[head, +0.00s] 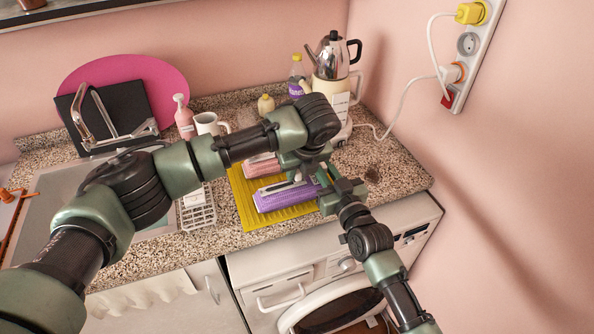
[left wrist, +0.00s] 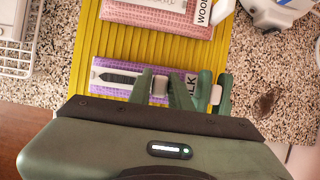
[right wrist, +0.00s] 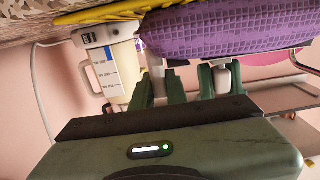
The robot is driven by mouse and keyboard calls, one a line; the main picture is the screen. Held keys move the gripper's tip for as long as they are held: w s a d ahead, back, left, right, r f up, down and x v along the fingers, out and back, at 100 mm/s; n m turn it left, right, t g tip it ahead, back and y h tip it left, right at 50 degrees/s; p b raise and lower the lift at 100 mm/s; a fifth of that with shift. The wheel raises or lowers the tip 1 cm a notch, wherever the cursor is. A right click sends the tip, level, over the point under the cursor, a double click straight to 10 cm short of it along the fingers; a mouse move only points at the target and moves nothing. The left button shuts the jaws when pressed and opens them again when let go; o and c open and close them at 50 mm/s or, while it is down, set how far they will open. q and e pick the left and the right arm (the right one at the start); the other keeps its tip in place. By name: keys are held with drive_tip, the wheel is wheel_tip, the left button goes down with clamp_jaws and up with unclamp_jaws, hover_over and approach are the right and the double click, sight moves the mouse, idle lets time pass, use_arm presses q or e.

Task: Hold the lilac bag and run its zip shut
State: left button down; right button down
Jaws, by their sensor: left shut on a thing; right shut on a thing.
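The lilac bag (head: 283,196) lies on a ribbed yellow mat (head: 247,213) on the counter. In the left wrist view the lilac bag (left wrist: 105,89) has a label, partly hidden, and a pale zip band with a dark strip (left wrist: 122,78) left of my fingers. My left gripper (left wrist: 162,88) is shut on a small pale piece at the zip line, apparently the zip pull. My right gripper (left wrist: 214,95) is just right of it, shut at the bag's right end.
A pink bag (head: 262,167) labelled wool lies behind the lilac one. A wire rack (head: 198,210) and sink are left. A kettle (head: 333,56), purple bottle (head: 296,76) and mug (head: 208,124) stand behind. A washing machine (head: 300,262) is below the counter. My two grippers are close together.

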sight(265, 192)
use_arm(q)
drive_tip(key=shift+s+a, duration=0.55)
drive_tip(key=shift+a, duration=0.7)
drive_tip(key=shift+s+a, duration=0.5)
drive_tip(key=shift+a, duration=0.75)
drive_tip(key=shift+s+a, duration=0.55)
drive_tip(key=shift+a, duration=0.7)
drive_tip(key=c, duration=1.2)
unclamp_jaws()
drive_tip(key=shift+a, duration=0.1)
drive_tip(key=v, duration=1.2)
